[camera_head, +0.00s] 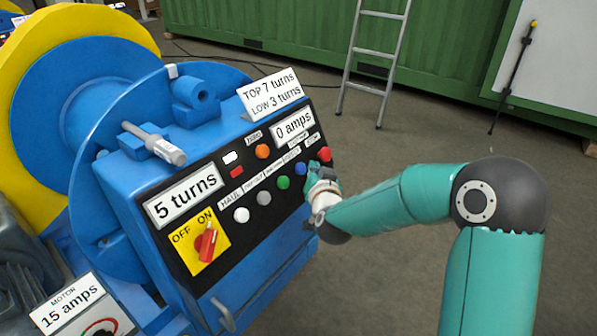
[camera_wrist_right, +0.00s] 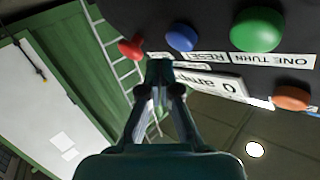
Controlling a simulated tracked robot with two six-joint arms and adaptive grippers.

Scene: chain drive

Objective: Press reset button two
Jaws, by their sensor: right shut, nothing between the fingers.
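The black control panel (camera_head: 213,265) is on the front of a blue machine. Along it run white (camera_head: 241,215), grey (camera_head: 264,198), green (camera_head: 283,182), blue (camera_head: 301,168) and red (camera_head: 324,154) buttons. In the wrist view, a RESET label (camera_wrist_right: 204,57) lies by the blue button (camera_wrist_right: 181,37); I cannot read a number two. My right gripper (camera_head: 316,172) is shut and empty in front of the panel's right end, by the blue and red buttons. In the wrist view its tips (camera_wrist_right: 160,68) appear below the blue button and the red button (camera_wrist_right: 131,48). Contact cannot be told. My left gripper is not in view.
A yellow OFF/ON plate with a red rotary switch (camera_head: 205,243) is at the panel's lower left. Displays read 5 turns (camera_head: 184,195) and 0 amps (camera_head: 294,125). An orange button (camera_head: 262,151) sits above the row. Open floor lies right of the machine; a ladder (camera_head: 350,60) stands behind.

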